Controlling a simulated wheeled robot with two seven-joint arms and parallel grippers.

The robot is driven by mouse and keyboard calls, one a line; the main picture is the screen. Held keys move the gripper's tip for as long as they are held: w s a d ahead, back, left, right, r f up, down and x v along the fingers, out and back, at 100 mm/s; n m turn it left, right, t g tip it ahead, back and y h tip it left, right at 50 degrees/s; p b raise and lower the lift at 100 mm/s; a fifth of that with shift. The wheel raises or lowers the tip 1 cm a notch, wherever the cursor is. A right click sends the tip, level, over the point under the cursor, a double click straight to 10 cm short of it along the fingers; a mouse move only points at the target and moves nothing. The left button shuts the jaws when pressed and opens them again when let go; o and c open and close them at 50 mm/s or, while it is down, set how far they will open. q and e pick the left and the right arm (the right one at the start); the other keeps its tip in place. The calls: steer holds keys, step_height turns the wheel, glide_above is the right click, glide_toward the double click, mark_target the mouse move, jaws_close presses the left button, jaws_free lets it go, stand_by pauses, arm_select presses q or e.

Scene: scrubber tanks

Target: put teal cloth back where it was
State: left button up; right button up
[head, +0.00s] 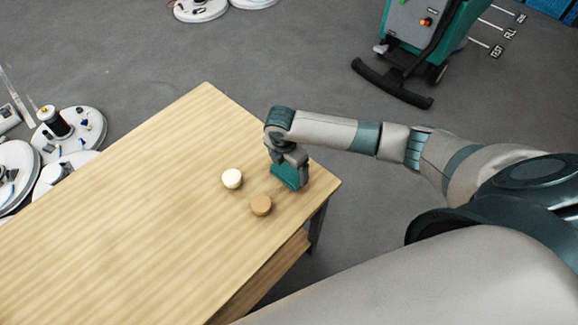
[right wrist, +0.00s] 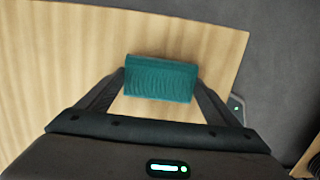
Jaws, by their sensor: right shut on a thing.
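The teal cloth (head: 286,177) is a small folded block near the right end of the wooden table (head: 120,220). My right gripper (head: 290,170) is shut on it, with the fingers pointing down. In the right wrist view the teal cloth (right wrist: 160,80) sits between the two fingertips, with table top around it. I cannot tell whether its underside touches the table. My left gripper is not in view.
A cream round piece (head: 232,178) and a tan round piece (head: 261,205) stand just left of the cloth. The rest of the table top is clear. A green scrubber machine (head: 425,30) stands on the floor behind, and white round trays (head: 75,125) lie at the left.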

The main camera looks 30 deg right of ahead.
mark_target(286, 174)
steer(key=shift+f, duration=0.15)
steer(key=o, duration=1)
step_height(286, 174, up, 12)
steer(key=a+b, duration=0.1)
steer(key=b, duration=0.1)
steer(key=shift+s+a, duration=0.2)
steer(key=shift+s, duration=0.05)
